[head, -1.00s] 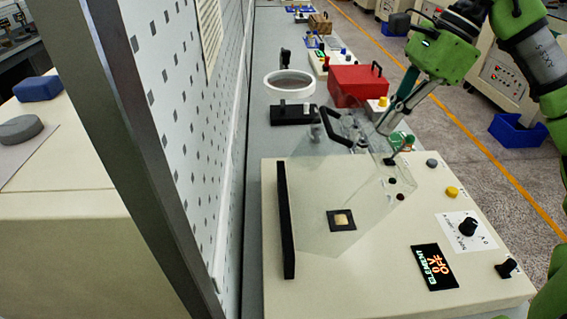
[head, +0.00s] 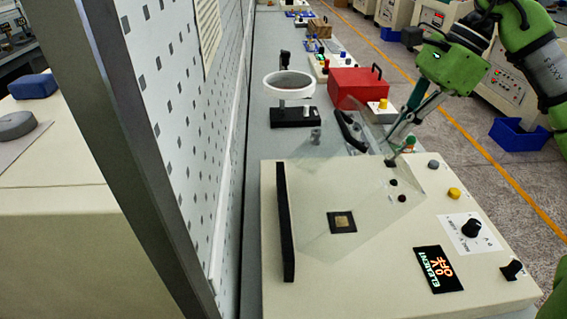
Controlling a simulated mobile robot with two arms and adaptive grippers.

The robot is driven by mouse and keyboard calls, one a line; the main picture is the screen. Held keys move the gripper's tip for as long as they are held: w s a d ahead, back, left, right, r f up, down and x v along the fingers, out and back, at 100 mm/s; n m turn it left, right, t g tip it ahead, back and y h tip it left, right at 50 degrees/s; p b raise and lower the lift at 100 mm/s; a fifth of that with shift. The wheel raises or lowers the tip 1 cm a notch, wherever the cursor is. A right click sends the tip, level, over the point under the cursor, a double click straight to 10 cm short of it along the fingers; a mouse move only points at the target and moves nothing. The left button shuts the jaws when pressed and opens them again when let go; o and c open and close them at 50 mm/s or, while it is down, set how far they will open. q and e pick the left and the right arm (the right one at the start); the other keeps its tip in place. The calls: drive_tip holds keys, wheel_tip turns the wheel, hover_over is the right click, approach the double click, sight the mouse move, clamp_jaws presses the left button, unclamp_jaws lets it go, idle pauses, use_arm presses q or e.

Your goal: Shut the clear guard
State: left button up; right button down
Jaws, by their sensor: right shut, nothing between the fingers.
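The clear guard (head: 350,190) is a see-through panel rising at a tilt from the black bar (head: 286,222) at the left of the cream control box. Its black handle (head: 350,132) is at the far upper edge. The guard stands partly open over the box top, where a small dark square with a tan centre (head: 342,222) shows through it. My right gripper (head: 398,142) is shut and empty beside the guard's far right part; I cannot tell whether it touches the panel. My left gripper is not in view.
The cream box (head: 390,285) carries a lit display (head: 438,268), a black knob (head: 471,228), a yellow button (head: 454,193) and a black switch (head: 512,269). Behind are a red case (head: 358,86) and a white round tub (head: 289,84). A perforated panel (head: 180,110) borders the left.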

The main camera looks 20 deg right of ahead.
drive_tip(key=shift+s+d+f+b, duration=0.15)
drive_tip(key=shift+d+f+b, duration=0.35)
drive_tip(key=shift+f, duration=0.25)
drive_tip(key=shift+s+d+f+b, duration=0.1)
drive_tip(key=shift+d+f+b, duration=0.35)
drive_tip(key=shift+f, duration=0.25)
drive_tip(key=shift+s+d+f+b, duration=0.1)
drive_tip(key=shift+d+f+b, duration=0.25)
drive_tip(key=shift+f+b, duration=0.3)
drive_tip(key=shift+s+d+f+b, duration=0.1)
drive_tip(key=shift+d+f+b, duration=0.3)
drive_tip(key=shift+f, duration=0.45)
drive_tip(key=shift+a+f, duration=0.1)
drive_tip(key=shift+f, duration=0.05)
drive_tip(key=shift+s+d+f+b, duration=0.1)
drive_tip(key=shift+d+f+b, duration=0.15)
drive_tip(key=shift+f+b, duration=0.45)
drive_tip(key=shift+d+f+b, duration=0.2)
drive_tip(key=shift+f+b, duration=0.3)
drive_tip(key=shift+f, duration=0.4)
drive_tip(key=shift+d+f+b, duration=0.15)
drive_tip(key=shift+f+b, duration=0.45)
drive_tip(key=shift+f, duration=0.15)
drive_tip(key=shift+d+f+b, duration=0.1)
drive_tip(key=shift+f+b, duration=0.5)
drive_tip(key=shift+f, duration=0.25)
